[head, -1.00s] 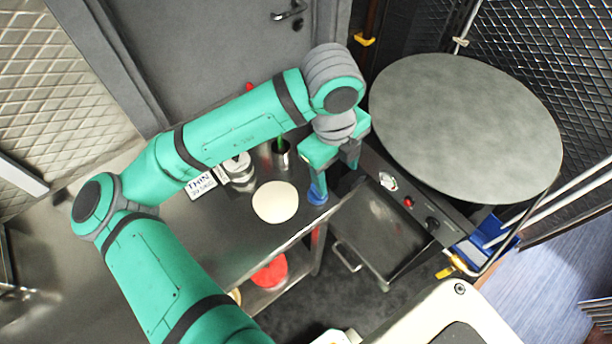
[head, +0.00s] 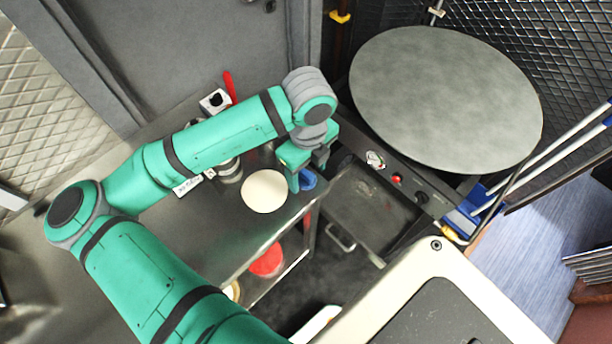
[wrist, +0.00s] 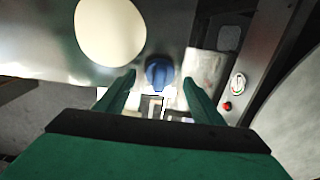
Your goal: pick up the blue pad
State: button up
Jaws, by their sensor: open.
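The blue pad (head: 308,180) is a small round blue thing at the right edge of the steel counter (head: 208,228). In the head view my gripper (head: 303,178) is right beside it and hides part of it. In the wrist view the blue pad (wrist: 160,73) lies just beyond my open fingertips (wrist: 158,78), roughly midway between them. The fingers are apart and hold nothing. I cannot tell how high the fingertips are above the counter.
A pale round disc (head: 264,191) lies on the counter left of the pad. Metal canisters (head: 230,170) stand behind it. A large round grey griddle (head: 445,95) is at the right, with a control panel (head: 400,180) in front. A red item (head: 266,260) sits on the lower shelf.

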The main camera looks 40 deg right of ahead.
jog(key=shift+f, duration=0.95)
jog(key=c, duration=1.2)
